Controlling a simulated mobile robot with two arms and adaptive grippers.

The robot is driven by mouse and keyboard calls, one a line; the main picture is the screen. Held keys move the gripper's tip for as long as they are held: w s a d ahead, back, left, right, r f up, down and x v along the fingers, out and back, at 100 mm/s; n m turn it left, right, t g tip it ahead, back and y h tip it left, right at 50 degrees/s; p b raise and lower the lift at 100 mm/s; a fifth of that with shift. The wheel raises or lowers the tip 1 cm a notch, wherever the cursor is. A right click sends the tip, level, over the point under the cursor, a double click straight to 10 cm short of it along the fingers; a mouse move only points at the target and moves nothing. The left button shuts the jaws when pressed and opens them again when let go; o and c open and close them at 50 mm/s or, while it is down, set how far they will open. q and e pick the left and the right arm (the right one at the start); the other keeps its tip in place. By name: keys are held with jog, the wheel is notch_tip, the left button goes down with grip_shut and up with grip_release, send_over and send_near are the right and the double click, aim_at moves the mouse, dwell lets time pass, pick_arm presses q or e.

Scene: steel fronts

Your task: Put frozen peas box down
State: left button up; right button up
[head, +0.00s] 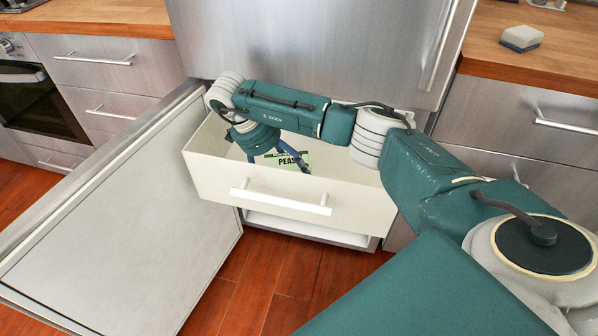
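The frozen peas box (286,160) is green with a dark "PEAS" label and is low inside the pulled-out white freezer drawer (350,200). Its lower part is hidden by the drawer front. My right arm comes in from the right and bends down over the drawer. My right gripper (277,160) is inside the drawer, with its dark blue fingers at the box, one crossing in front of it. The view does not show whether the fingers press on the box. My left gripper is out of view.
The freezer door (130,225) stands wide open on the left. The drawer has a white handle (282,198). Steel drawer fronts and wooden counters flank the fridge; a sponge (521,38) lies on the right counter. Wooden floor shows between door and drawer.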

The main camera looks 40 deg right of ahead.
aim_at(294, 166)
jog(key=d, duration=0.1)
jog(key=s+d, duration=0.1)
jog(key=d, duration=0.1)
jog(key=shift+s+d+f+b, duration=0.1)
jog(key=shift+s+f+b, duration=0.2)
jog(key=shift+s+f, duration=0.1)
jog(key=shift+f, duration=0.2)
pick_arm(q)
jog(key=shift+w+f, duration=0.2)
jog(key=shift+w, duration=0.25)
pick_arm(e)
jog(key=shift+w, duration=0.2)
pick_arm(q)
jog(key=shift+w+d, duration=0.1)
pick_arm(e)
jog(key=o, duration=1.5)
jog(key=shift+s+f, duration=0.1)
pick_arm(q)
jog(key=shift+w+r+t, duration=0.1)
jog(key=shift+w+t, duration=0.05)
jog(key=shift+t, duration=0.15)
